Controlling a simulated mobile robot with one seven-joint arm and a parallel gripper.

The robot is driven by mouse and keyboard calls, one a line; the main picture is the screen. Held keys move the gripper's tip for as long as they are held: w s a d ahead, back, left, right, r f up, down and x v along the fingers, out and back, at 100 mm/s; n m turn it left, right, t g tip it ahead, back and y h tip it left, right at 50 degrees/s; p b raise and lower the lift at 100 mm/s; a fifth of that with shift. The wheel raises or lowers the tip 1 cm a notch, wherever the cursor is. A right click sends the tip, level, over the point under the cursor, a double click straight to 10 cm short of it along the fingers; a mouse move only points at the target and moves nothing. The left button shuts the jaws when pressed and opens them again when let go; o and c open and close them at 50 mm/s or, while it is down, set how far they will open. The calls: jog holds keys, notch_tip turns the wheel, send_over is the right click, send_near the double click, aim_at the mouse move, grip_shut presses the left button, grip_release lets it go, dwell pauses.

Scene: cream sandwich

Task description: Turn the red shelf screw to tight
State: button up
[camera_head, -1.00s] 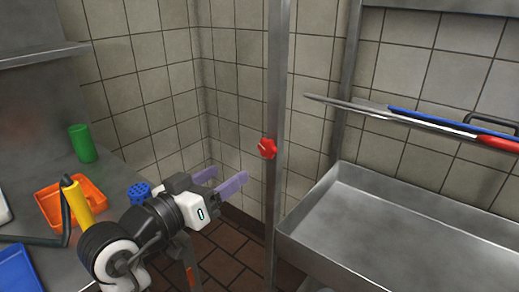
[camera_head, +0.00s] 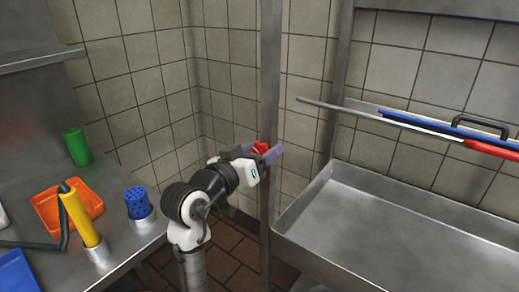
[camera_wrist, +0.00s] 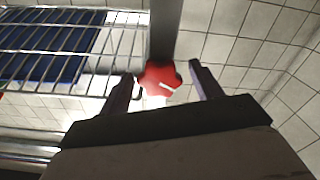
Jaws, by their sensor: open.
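The red shelf screw (camera_head: 260,147) is a lobed knob on the upright metal post (camera_head: 269,60). In the wrist view the red screw (camera_wrist: 160,78) lies between and a little beyond my two fingers, with a pale line across its face. My gripper (camera_head: 262,152) is open at the post, its purple fingers on either side of the screw. In the wrist view my gripper (camera_wrist: 165,84) shows gaps between the fingers and the screw. The near finger hides part of the screw in the head view.
A deep metal shelf tray (camera_head: 400,235) stands right of the post. A long tool with blue and red parts (camera_head: 440,128) sticks out above it. A left counter holds an orange tray (camera_head: 88,196), a green cup (camera_head: 76,146), a yellow-handled tool (camera_head: 80,217) and a blue perforated holder (camera_head: 139,203).

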jog(key=c, duration=1)
jog(key=shift+o, duration=0.2)
jog(key=shift+f+m+b, duration=0.1)
jog(key=shift+m+b, duration=0.2)
jog(key=shift+b, duration=0.1)
jog(key=m+b, duration=0.2)
jog(key=shift+f+m, duration=0.1)
jog(key=shift+m, duration=0.2)
jog(key=shift+m+b, duration=1.35)
jog(key=shift+m, duration=0.05)
jog(key=o, duration=1)
jog(key=shift+r, duration=0.2)
jog(key=shift+c, duration=0.2)
